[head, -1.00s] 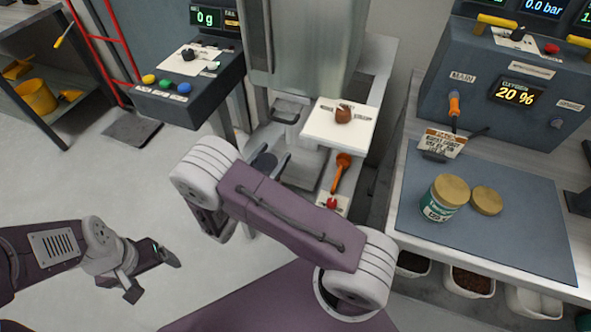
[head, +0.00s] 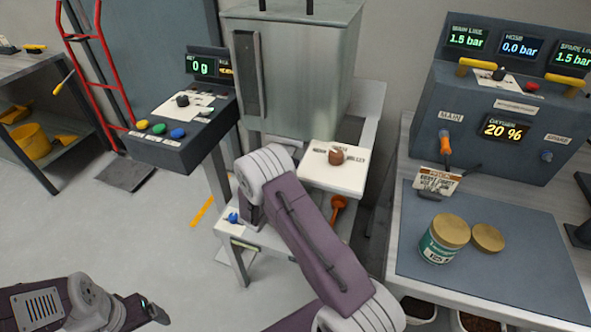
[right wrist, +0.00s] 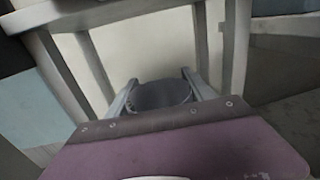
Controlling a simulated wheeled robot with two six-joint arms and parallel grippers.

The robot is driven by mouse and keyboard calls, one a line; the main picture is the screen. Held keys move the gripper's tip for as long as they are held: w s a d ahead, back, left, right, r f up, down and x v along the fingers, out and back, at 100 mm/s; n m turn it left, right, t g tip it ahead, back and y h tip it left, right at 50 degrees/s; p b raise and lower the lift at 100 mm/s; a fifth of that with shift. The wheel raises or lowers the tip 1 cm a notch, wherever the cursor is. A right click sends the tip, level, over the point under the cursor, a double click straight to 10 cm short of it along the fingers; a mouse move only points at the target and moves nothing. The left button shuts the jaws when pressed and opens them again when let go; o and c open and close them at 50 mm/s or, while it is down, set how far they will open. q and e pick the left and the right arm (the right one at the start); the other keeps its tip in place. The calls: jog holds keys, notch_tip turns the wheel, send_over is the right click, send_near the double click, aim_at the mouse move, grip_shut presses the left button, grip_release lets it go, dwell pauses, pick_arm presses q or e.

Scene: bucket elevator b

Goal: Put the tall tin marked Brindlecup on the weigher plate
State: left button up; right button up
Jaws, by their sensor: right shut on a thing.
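A white-and-green tin (head: 441,240) with a gold lid stands upright on the grey-blue mat at the right; its name is too small to read for certain. In the right wrist view my right gripper (right wrist: 160,90) is shut on a dark grey round thing (right wrist: 163,97) with no readable mark. In the head view this gripper and what it holds are hidden behind my arm. My left gripper (head: 155,312) is partly cut off at the bottom left, and its opening does not show. I cannot tell which surface is the weigher plate; a display (head: 203,66) reads 0 g.
A low gold disc (head: 487,238) lies beside the tin. The gauge cabinet (head: 500,110) stands behind the mat (head: 550,270). A white slab (head: 325,180) with a brown knob juts out below the metal housing (head: 295,80). A button console (head: 180,130) stands left.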

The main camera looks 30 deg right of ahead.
notch_tip(320, 180, down, 3)
jog(key=shift+f+b, duration=0.1)
jog(key=shift+b, duration=0.45)
jog(key=shift+f, duration=0.25)
jog(key=o, duration=1.2)
jog(key=shift+r, duration=0.3)
jog(key=p+v, duration=0.1)
jog(key=v, duration=1.1)
jog(key=shift+a+f, duration=0.1)
jog(key=shift+f, duration=0.1)
